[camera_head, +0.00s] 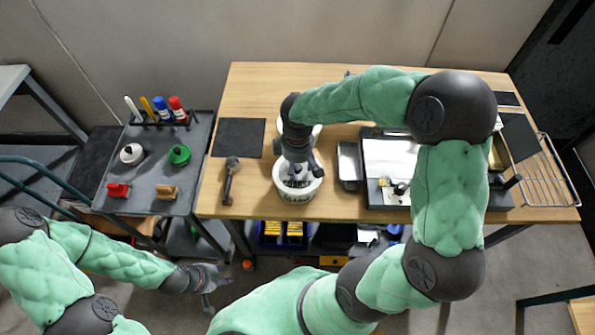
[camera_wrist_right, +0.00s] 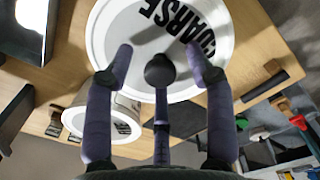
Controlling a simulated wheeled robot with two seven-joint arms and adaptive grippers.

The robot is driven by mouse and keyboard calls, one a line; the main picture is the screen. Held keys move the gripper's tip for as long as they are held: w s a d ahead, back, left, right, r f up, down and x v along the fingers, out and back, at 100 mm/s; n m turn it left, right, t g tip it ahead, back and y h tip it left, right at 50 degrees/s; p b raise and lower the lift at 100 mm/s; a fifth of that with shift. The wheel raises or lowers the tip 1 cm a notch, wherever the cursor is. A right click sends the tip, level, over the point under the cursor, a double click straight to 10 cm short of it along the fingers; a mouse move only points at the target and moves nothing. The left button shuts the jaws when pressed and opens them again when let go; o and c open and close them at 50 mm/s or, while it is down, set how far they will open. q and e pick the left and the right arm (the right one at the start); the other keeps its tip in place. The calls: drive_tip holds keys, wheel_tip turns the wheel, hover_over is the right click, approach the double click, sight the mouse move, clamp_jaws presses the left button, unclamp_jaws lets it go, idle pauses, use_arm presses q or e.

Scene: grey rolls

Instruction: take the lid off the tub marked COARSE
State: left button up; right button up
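The white tub (camera_head: 297,196) stands upright near the front edge of the wooden table, and my right gripper (camera_head: 298,172) is directly above it. In the right wrist view its white round lid (camera_wrist_right: 112,28) reads COARSE in black and has a dark round knob (camera_wrist_right: 160,70). The fingers of my right gripper are spread around the knob, with gaps at both sides; it also shows in the wrist view (camera_wrist_right: 160,82). My left gripper (camera_head: 210,285) is low at the left, off the table, with its fingers apart and empty.
A second white tub (camera_wrist_right: 90,108) stands close beside the COARSE tub, behind it in the head view and mostly hidden by my right arm. A brush (camera_head: 231,178) and dark mat (camera_head: 239,137) lie left. A metal tray unit (camera_head: 390,160) stands right. A grey cart (camera_head: 145,180) holds markers and stamps.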

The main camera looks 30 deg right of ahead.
clamp_jaws()
drive_tip(key=shift+r, duration=0.1)
